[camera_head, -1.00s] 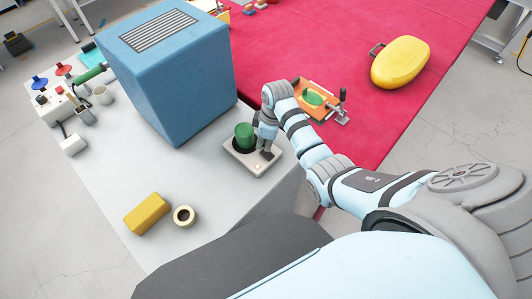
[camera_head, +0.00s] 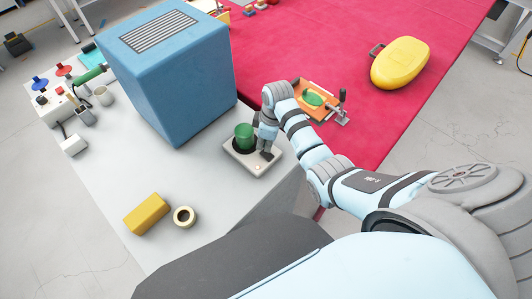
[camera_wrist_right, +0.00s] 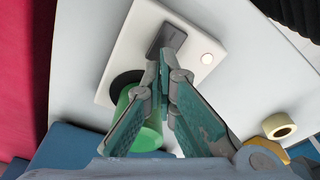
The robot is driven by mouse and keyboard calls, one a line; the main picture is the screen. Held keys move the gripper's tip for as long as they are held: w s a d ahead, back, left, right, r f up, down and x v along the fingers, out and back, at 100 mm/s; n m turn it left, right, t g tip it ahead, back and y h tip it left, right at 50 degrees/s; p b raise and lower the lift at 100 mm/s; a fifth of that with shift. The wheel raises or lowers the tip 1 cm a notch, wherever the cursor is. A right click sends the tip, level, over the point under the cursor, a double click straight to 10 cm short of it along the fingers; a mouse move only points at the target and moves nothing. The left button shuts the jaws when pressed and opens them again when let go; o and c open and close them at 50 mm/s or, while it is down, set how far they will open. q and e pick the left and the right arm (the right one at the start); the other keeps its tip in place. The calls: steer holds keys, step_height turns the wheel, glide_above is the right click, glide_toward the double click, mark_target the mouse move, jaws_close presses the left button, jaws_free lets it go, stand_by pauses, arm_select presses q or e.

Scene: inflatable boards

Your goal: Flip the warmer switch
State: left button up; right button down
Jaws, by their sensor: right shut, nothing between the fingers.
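The warmer (camera_head: 252,166) is a pale flat plate on the grey table, with a green cup (camera_head: 244,137) standing on its dark round spot. In the right wrist view the warmer (camera_wrist_right: 128,56) shows a dark rectangular switch (camera_wrist_right: 167,40) and a small round light (camera_wrist_right: 207,59) beside it. My right gripper (camera_head: 266,154) is shut and empty, pointing down at the warmer beside the green cup. In the right wrist view its fingertips (camera_wrist_right: 164,56) are at the near end of the switch; whether they touch it I cannot tell. My left gripper is not in view.
A large blue box (camera_head: 170,75) stands behind the warmer. A yellow block (camera_head: 147,213) and a tape roll (camera_head: 184,216) lie at the front left. A red mat (camera_head: 300,50) holds an orange tray (camera_head: 300,98) and a yellow case (camera_head: 400,63).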

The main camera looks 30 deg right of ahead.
steer(key=shift+f+b, duration=0.65)
steer(key=shift+f, duration=0.4)
stand_by(0.5)
step_height(320, 180, up, 3)
steer(key=p, duration=0.3)
steer(key=shift+p, duration=0.3)
steer(key=shift+w+r, duration=0.1)
steer(key=shift+r, duration=0.15)
steer(key=shift+r+b, duration=0.4)
steer(key=shift+r, duration=1.35)
